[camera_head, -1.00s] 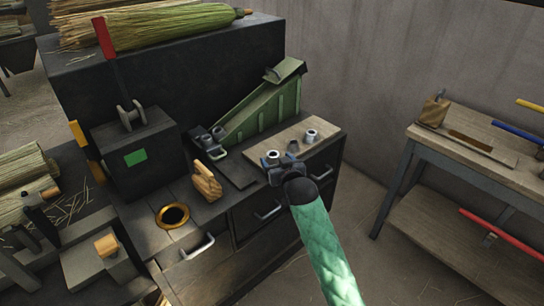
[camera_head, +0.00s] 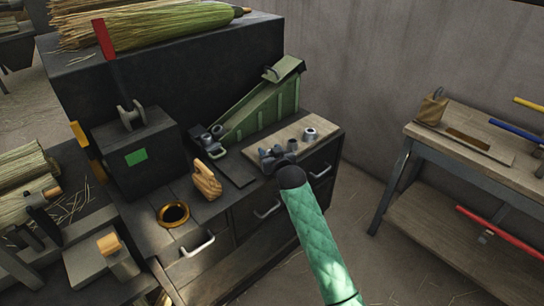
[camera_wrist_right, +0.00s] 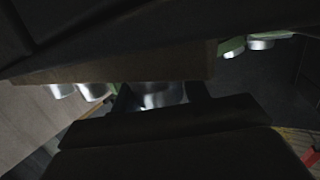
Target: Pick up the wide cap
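My right gripper (camera_head: 276,157) reaches, on its green-sleeved arm, to the left end of a wooden board on the bench. In the right wrist view, a silver metal cap (camera_wrist_right: 160,95) sits between its two dark fingers, one close on each side. I cannot tell whether the fingers press on it. In the head view the gripper hides this cap. Two more metal caps stand on the board, a middle one (camera_head: 292,145) and one at the right (camera_head: 310,134); I cannot tell which is widest. My left gripper is not in view.
A green sloped chute (camera_head: 262,108) stands behind the board (camera_head: 325,125), with small metal parts at its lower end. A wooden hand-shaped block (camera_head: 207,180) and a brass-ringed hole (camera_head: 173,214) lie to the left. A side table (camera_head: 470,135) stands apart at right.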

